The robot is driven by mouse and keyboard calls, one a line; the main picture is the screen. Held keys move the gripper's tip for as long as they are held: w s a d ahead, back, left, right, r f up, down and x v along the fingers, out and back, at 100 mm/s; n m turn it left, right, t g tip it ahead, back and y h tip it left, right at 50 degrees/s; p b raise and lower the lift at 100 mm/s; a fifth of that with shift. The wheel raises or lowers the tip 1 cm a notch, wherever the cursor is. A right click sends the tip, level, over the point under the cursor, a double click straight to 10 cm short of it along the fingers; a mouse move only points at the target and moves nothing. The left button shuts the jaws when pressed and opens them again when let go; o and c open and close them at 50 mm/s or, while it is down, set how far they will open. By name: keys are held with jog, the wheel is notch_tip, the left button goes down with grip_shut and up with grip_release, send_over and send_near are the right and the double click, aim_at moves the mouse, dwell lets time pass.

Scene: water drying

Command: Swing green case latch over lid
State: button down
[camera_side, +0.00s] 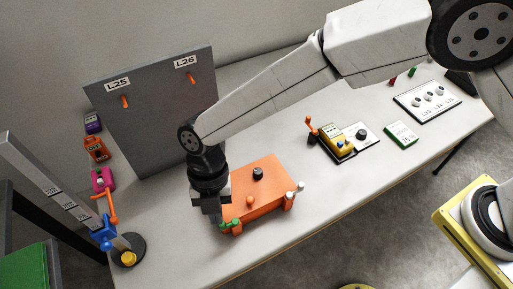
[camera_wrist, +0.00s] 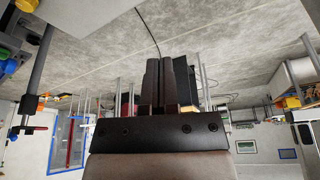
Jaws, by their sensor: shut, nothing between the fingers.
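The orange case (camera_side: 268,184) sits on the table with its lid on top; a dark knob (camera_side: 258,173) stands on the lid. The green latch (camera_side: 230,225) is at the case's near left corner, low by the edge, partly hidden by my gripper. My gripper (camera_side: 214,222) points down beside that corner, its fingertips right next to the green latch; I cannot tell if they touch. The fingers are shut and empty; they also show together in the wrist view (camera_wrist: 166,82), where I cannot make out the case or latch.
A white latch (camera_side: 296,188) is on the case's right side and an orange knob (camera_side: 250,201) near its front. A grey panel (camera_side: 150,115) with orange hooks stands behind. A post stand (camera_side: 126,250) with blue and yellow parts is at left. Bare table (camera_side: 330,195) lies to the right.

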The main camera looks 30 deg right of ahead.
jog(key=shift+f, duration=0.15)
notch_tip(320, 180, down, 9)
jog(key=shift+w+d, duration=0.2)
jog(key=shift+w, duration=0.15)
dwell(0.8)
jog(key=shift+f, duration=0.1)
jog(key=shift+m, duration=0.3)
jog(key=shift+w+m, duration=0.15)
jog(key=shift+m, duration=0.25)
jog(key=shift+w+a+m+y, duration=0.15)
jog(key=shift+m+y, duration=0.35)
jog(key=shift+m, duration=0.4)
